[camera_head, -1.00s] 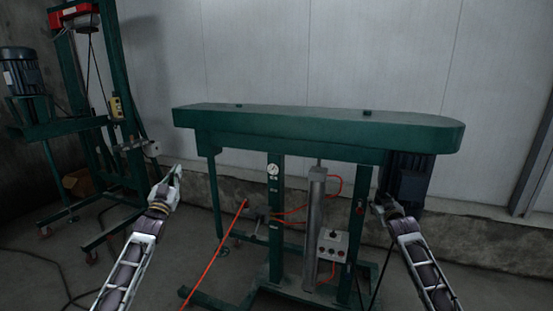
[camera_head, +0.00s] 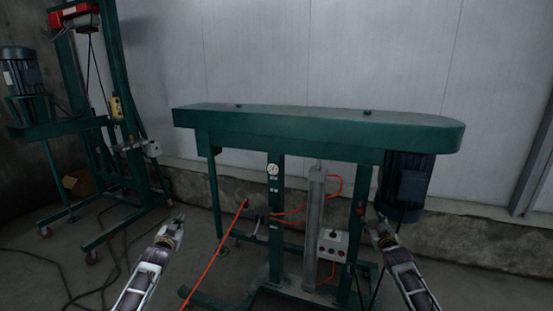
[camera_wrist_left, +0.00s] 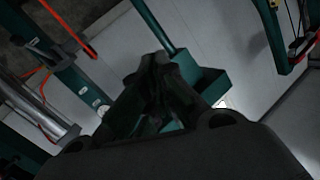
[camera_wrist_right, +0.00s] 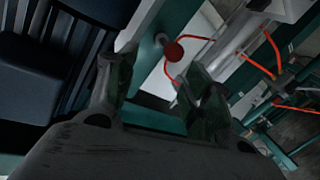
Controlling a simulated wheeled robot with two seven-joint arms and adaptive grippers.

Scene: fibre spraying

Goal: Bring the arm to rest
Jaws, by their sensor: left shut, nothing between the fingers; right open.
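My left gripper (camera_head: 176,219) is low at the left of the green machine in the head view, in free space over the floor. In the left wrist view its fingers (camera_wrist_left: 160,85) are together with nothing between them. My right gripper (camera_head: 380,222) is in front of the machine's right end, below the dark motor. In the right wrist view its fingers (camera_wrist_right: 155,85) are apart and empty. The green machine (camera_head: 310,130) has a long rounded top on upright posts. Its dark motor (camera_head: 403,185) hangs at the right end.
A control box (camera_head: 332,244) and a grey cylinder (camera_head: 314,225) sit between the machine's posts. An orange hose (camera_head: 215,255) runs down to the floor. A second green machine with a motor (camera_head: 22,72) stands at the left. Dark cables lie on the floor there.

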